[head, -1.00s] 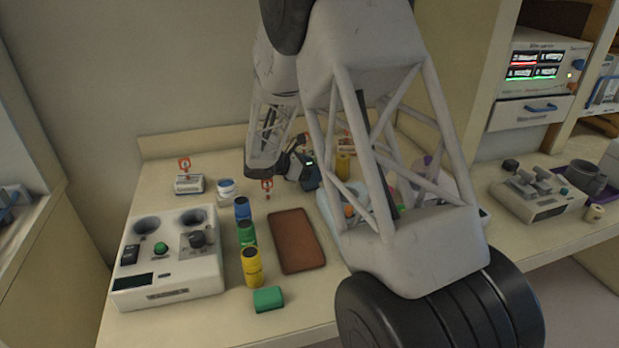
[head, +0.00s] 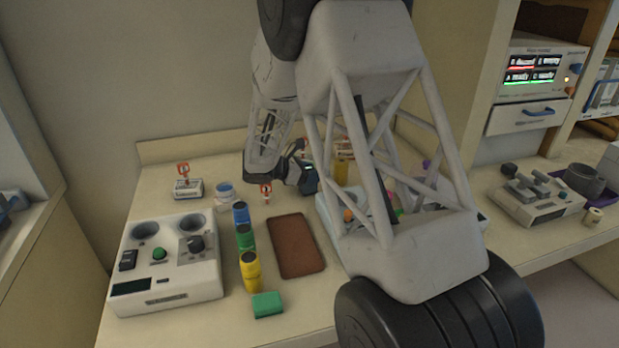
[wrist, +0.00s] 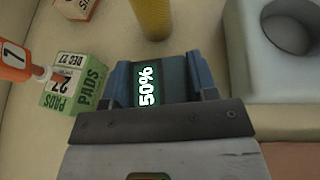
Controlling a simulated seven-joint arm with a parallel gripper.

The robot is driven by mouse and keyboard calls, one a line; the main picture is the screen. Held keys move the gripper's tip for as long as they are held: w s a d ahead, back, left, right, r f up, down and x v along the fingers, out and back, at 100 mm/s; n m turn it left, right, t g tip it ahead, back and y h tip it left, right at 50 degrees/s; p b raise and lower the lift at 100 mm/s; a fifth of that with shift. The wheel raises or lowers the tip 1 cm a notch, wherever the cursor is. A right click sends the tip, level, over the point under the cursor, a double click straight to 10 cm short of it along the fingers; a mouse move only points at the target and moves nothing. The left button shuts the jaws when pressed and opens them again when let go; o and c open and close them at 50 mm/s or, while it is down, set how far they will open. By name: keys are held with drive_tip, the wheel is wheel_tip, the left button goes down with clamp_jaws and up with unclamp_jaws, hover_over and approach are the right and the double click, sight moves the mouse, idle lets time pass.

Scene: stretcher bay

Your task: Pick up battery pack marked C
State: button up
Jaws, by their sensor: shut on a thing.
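My gripper (wrist: 160,85) is shut on a dark teal pack (wrist: 147,68) with a lit "50%" display. The pack sits between the two blue-grey jaws. No letter C shows on it, so I cannot tell its marking. In the head view my gripper (head: 306,176) is low over the back of the bench, with a small lit spot at its tip. My arm hides part of the bench to its right.
A green PADS carton (wrist: 75,83) and an orange tag (wrist: 14,60) lie left of the jaws. A yellow cylinder (wrist: 151,14) stands ahead, and a pale hollowed block (wrist: 262,75) is to the right. A brown tray (head: 296,247) lies nearer the front.

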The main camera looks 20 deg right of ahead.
drive_tip(key=shift+r, duration=5)
